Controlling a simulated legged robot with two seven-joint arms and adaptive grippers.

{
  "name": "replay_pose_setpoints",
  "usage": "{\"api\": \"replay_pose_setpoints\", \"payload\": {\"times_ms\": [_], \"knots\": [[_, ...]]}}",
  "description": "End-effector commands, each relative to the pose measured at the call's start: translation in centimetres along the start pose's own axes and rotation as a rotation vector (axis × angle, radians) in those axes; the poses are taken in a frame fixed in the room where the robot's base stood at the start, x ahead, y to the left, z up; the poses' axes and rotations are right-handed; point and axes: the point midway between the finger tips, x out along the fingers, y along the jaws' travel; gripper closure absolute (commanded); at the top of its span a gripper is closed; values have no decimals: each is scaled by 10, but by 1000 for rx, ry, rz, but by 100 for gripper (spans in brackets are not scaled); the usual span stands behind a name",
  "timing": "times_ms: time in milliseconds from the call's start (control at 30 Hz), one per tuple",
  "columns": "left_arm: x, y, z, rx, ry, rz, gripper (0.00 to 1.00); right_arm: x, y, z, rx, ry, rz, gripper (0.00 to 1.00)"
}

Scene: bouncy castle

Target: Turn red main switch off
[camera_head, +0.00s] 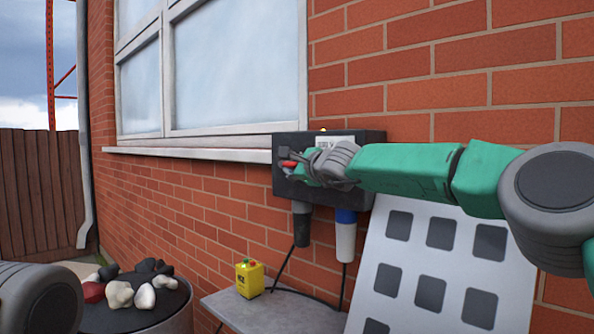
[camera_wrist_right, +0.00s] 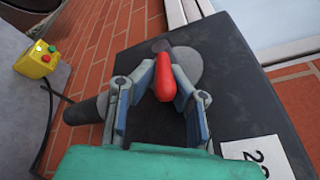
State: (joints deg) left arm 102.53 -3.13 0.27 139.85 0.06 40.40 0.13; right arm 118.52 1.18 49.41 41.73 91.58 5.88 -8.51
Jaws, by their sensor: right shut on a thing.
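The red main switch (camera_head: 288,164) is a small red handle on the front of a dark electrical box (camera_head: 372,137) mounted on the brick wall. In the right wrist view the red handle (camera_wrist_right: 165,82) sits in front of a round grey disc on the box (camera_wrist_right: 240,75). My right gripper (camera_head: 296,168) is at the box front, with its two fingers (camera_wrist_right: 166,78) closed on either side of the red handle. The gripper partly hides the switch in the head view. My left gripper is out of view.
Two plugs, one black (camera_head: 301,222) and one blue-and-white (camera_head: 345,235), hang below the box with cables. A yellow button box (camera_head: 250,278) stands on a grey ledge (camera_head: 226,308). A white panel with dark squares (camera_head: 403,268) leans at right. A stone-filled drum (camera_head: 181,318) stands at lower left.

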Motion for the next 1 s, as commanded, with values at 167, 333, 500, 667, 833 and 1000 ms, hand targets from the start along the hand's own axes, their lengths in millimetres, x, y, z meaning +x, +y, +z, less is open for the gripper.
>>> {"api": "replay_pose_setpoints", "payload": {"times_ms": [167,333,500,667,833,1000], "knots": [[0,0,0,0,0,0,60,-1,-6,12,0,-21,-9,100],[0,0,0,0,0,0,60,-1,-5,12,0,-21,-9,100],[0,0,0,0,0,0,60,-2,-6,12,0,-22,-9,78],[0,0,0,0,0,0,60,-2,-5,8,1,-17,-7,78],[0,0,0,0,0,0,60,-3,-6,0,4,-13,-5,78],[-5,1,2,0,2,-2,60,-3,-7,-3,5,-7,-1,78]]}}
